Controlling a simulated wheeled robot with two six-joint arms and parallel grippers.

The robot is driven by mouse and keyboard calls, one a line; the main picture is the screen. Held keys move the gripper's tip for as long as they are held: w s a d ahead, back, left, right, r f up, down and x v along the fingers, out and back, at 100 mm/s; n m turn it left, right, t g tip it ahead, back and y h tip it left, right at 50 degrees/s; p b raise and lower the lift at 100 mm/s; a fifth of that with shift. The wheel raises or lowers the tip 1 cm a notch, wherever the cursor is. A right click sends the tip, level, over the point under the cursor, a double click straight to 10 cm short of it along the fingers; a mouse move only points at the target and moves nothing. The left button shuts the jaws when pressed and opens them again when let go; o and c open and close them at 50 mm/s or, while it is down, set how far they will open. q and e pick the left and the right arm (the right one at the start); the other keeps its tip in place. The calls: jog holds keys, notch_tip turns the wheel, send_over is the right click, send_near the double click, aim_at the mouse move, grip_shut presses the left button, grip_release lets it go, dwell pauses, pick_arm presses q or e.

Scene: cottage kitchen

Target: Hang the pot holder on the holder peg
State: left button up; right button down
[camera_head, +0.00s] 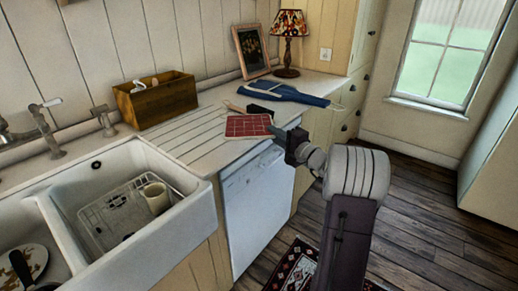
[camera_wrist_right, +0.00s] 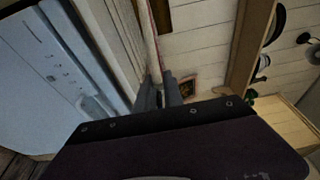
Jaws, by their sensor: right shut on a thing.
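The pot holder (camera_head: 246,125) is a flat red square with a pale grid pattern. In the head view it is at the front edge of the worktop, by the drainer grooves; I cannot tell whether it touches the worktop. My right gripper (camera_head: 276,131) is shut on its right edge. In the right wrist view the fingers (camera_wrist_right: 160,92) are close together, and the pot holder (camera_wrist_right: 155,32) shows nearly edge-on as a thin strip. My left gripper is not in view. I cannot make out the holder peg for certain.
The white sink (camera_head: 190,215) holds a rack and a cream cup (camera_head: 157,197). A wooden box (camera_head: 157,98), blue cloth (camera_head: 287,93), picture frame (camera_head: 251,50) and lamp (camera_head: 290,38) stand or lie on the worktop. Dark things (camera_wrist_right: 279,22) are on the wall in the wrist view.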

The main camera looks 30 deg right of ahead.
jog(key=w+a+f+b, duration=0.2)
jog(key=w+f, duration=0.4)
jog(key=f, duration=0.1)
jog(key=shift+w+f, duration=0.15)
jog(key=shift+f, duration=0.25)
jog(key=c, duration=1.5)
grip_release()
jog(key=shift+o, duration=0.2)
